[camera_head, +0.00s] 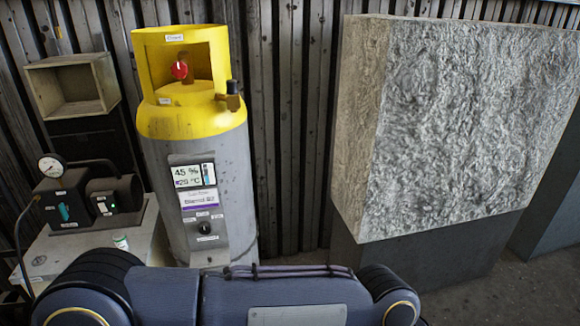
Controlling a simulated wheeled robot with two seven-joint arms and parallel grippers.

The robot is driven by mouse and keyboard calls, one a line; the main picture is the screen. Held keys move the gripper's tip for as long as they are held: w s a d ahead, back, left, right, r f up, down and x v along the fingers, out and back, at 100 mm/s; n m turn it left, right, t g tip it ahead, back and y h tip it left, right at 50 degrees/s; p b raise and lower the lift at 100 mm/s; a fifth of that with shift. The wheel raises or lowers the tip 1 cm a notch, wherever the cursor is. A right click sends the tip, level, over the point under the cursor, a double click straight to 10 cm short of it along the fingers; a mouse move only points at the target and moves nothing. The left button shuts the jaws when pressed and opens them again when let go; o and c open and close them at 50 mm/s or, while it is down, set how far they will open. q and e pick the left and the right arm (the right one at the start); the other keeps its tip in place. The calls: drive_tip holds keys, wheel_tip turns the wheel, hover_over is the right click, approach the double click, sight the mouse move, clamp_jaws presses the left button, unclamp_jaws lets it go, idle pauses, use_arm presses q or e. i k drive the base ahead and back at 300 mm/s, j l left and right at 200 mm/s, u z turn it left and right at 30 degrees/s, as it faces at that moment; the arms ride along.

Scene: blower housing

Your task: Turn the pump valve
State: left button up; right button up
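A small dark pump unit (90,199) sits on a light metal stand at the lower left, with a round dial gauge (51,167) rising from it. A teal part (64,212) shows on the front of its left block; I cannot tell if it is the pump valve. A grey cylinder with a yellow top (190,117) stands to the right of the pump, with a red knob (179,70) inside its yellow collar. A blue-grey link of mine crosses the bottom of the view. Neither gripper is in view, and nothing of mine visibly touches the pump.
The stand (47,262) carries a small white-and-green item (121,242). An open empty box (72,87) is behind the pump. A black cable hangs at the left. A large rough block (470,120) on a dark base (430,252) fills the right. A corrugated wall closes the back.

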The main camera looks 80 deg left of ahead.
sight(63, 209)
drive_tip(key=u, duration=4.15)
drive_tip(key=i+j+z, duration=0.15)
drive_tip(key=i+j, duration=0.3)
drive_tip(key=i+j+z, duration=0.15)
drive_tip(key=i+j, duration=0.35)
drive_tip(key=i+j+z, duration=0.1)
drive_tip(key=i+j, duration=0.35)
drive_tip(key=j, duration=0.15)
drive_tip(key=i+j+z, duration=0.15)
drive_tip(key=i+j, duration=0.3)
drive_tip(key=j, duration=0.15)
